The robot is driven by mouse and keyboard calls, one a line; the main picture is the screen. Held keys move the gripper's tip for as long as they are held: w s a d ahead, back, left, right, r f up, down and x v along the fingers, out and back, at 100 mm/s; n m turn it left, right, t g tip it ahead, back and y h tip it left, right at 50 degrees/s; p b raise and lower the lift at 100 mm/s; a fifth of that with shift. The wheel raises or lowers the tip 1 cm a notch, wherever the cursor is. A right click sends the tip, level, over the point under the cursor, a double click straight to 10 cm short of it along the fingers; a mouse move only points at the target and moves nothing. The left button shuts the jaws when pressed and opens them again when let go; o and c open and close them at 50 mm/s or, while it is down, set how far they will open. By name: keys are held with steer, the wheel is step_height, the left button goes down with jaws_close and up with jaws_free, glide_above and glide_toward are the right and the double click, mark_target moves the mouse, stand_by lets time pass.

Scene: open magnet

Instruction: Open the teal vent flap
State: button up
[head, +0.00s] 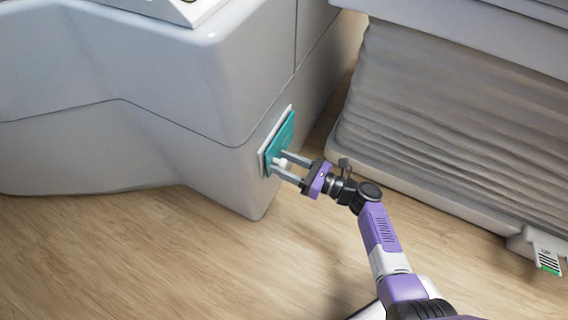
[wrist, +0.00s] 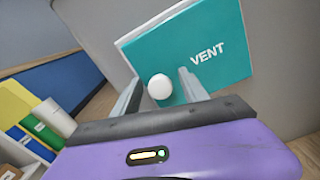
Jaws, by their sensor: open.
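The teal vent flap (head: 282,139) sits in a white frame (head: 265,150) low on the grey machine's side. In the wrist view the flap (wrist: 215,45) carries the white word VENT and a round white knob (wrist: 160,87) near its lower edge. My gripper (head: 278,163) is at the flap's lower part, with its fingers pointing at it. In the wrist view my gripper (wrist: 158,88) is open, with one finger on each side of the knob. I cannot tell whether either finger touches the knob or the flap. The flap looks closed or nearly so.
The grey machine body (head: 200,80) fills the left and back. A grey pleated bellows (head: 440,110) stands close on the right of my arm. The wood floor (head: 180,270) is clear in front. The wrist view shows a shelf with yellow, green and white items (wrist: 35,125) at left.

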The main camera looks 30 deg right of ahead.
jaws_close()
stand_by(1.4)
